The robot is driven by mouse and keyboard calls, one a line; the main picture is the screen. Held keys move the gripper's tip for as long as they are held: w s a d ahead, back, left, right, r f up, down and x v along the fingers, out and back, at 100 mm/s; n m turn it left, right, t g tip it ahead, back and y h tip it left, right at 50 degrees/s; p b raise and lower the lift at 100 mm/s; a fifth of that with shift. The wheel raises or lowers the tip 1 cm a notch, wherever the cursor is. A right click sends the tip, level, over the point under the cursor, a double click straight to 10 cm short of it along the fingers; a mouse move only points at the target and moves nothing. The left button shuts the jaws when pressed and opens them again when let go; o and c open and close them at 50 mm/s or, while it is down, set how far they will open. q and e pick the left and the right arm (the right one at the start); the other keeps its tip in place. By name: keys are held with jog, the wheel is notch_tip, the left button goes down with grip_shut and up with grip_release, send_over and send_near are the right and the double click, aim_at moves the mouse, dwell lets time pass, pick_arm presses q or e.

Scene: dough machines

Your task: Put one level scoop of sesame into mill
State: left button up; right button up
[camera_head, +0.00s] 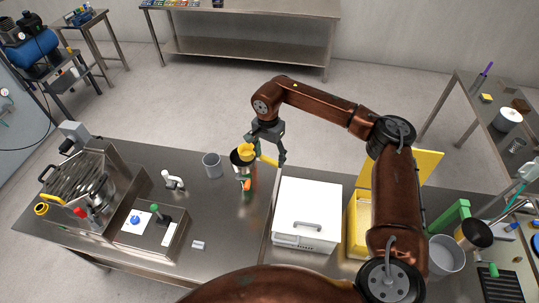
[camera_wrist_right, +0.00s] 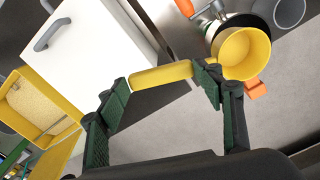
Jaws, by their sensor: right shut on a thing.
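My right gripper (camera_head: 268,152) is shut on the handle of a yellow scoop (camera_head: 246,152). In the right wrist view the fingers pinch the yellow handle (camera_wrist_right: 160,75), and the scoop's round cup (camera_wrist_right: 243,53) shows its open mouth. The cup is over or just beside the dark round top of the mill (camera_wrist_right: 226,24); I cannot tell if they touch. I cannot make out any sesame in the cup. The mill (camera_head: 246,184) stands on the steel table, with orange parts and a metal crank. A yellow bin (camera_wrist_right: 38,100) holds pale grain-like contents. My left gripper is out of view.
A grey cup (camera_head: 212,165) stands left of the mill. A white lidded box (camera_head: 307,213) stands to the right, between the mill and the yellow bin. A steel machine (camera_head: 92,190) and a control box (camera_head: 150,232) are at the left. Bare table (camera_head: 225,225) lies in front of the mill.

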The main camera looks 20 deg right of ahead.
jog(key=shift+s+d+r+m+b, duration=0.15)
jog(key=shift+s+r+m+b, duration=0.2)
jog(key=shift+s+r+m, duration=0.55)
jog(key=shift+r, duration=0.1)
jog(key=shift+r+p, duration=1.25)
jog(key=shift+r, duration=0.75)
jog(key=shift+d+f, duration=0.1)
